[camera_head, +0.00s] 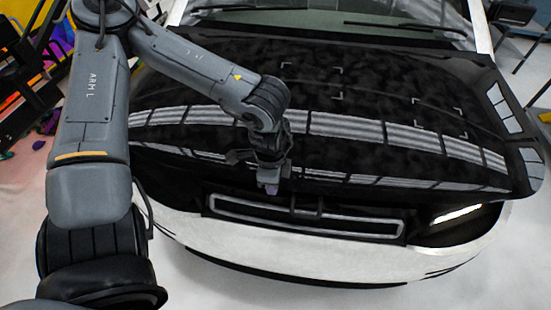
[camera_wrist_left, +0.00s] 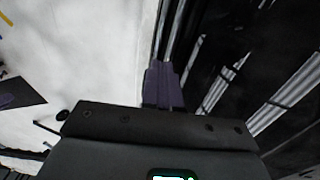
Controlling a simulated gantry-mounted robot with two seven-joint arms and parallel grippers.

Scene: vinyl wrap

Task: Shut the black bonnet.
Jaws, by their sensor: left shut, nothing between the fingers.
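The glossy black bonnet (camera_head: 330,95) fills the middle of the head view. Its front edge stands raised above the white front bumper (camera_head: 300,250), with a dark gap between them, and its right front corner sticks out past the body. My left gripper (camera_head: 269,187) is over the front edge of the bonnet, left of centre. Its purple fingers are shut and empty. The left wrist view shows the shut fingers (camera_wrist_left: 162,85) beside the shiny black bonnet (camera_wrist_left: 245,75). Whether they touch it I cannot tell. My right gripper is not in view.
The white car's grille frame (camera_head: 310,217) and a lit headlamp (camera_head: 457,214) lie below the bonnet edge. The windscreen (camera_head: 330,14) is behind it. Colourful items (camera_head: 25,70) stand at far left. The pale floor in front of the car is clear.

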